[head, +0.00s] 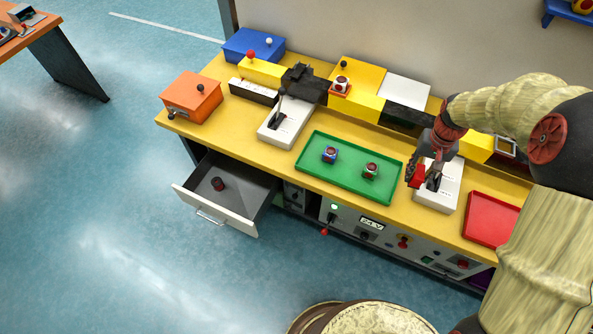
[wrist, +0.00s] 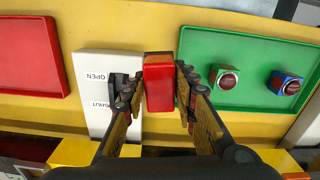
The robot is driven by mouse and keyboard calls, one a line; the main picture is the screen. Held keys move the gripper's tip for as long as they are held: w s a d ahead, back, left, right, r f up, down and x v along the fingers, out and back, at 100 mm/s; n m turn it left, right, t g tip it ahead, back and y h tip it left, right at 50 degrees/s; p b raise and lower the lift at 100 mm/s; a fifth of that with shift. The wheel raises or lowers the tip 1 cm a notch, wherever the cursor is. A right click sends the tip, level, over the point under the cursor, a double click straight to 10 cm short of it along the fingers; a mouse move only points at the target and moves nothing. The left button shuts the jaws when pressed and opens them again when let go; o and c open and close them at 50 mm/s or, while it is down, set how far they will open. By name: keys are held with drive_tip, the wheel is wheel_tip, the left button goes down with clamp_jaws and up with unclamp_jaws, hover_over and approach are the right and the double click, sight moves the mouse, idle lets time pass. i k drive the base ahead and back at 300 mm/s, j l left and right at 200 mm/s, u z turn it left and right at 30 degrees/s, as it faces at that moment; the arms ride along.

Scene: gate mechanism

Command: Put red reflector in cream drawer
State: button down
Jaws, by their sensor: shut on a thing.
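My gripper (wrist: 160,85) is shut on a red block, which looks like the red reflector (wrist: 159,82), with a finger on each side of it. In the head view the reflector (head: 415,175) is beside the right white lever box (head: 449,190), at the bench's right part. Whether it touches anything below cannot be told. The cream drawer (head: 213,217) is pulled open at the bench's left front. A small dark red cylinder (head: 217,184) stands inside it, and the rest of its visible floor is bare.
A green tray (head: 318,173) with two small button blocks lies between the drawer side and my gripper. A red tray (head: 490,219) is at the right. Another white lever box (head: 290,128), an orange box (head: 193,98) and yellow boxes stand on the bench. The floor in front is clear.

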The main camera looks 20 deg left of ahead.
sight(229, 200)
drive_tip(key=j+u, duration=0.15)
drive_tip(key=j, duration=1.2)
drive_tip(key=j+u, duration=0.2)
drive_tip(key=j, duration=1.15)
drive_tip(key=i+j, duration=0.2)
drive_tip(key=j, duration=0.1)
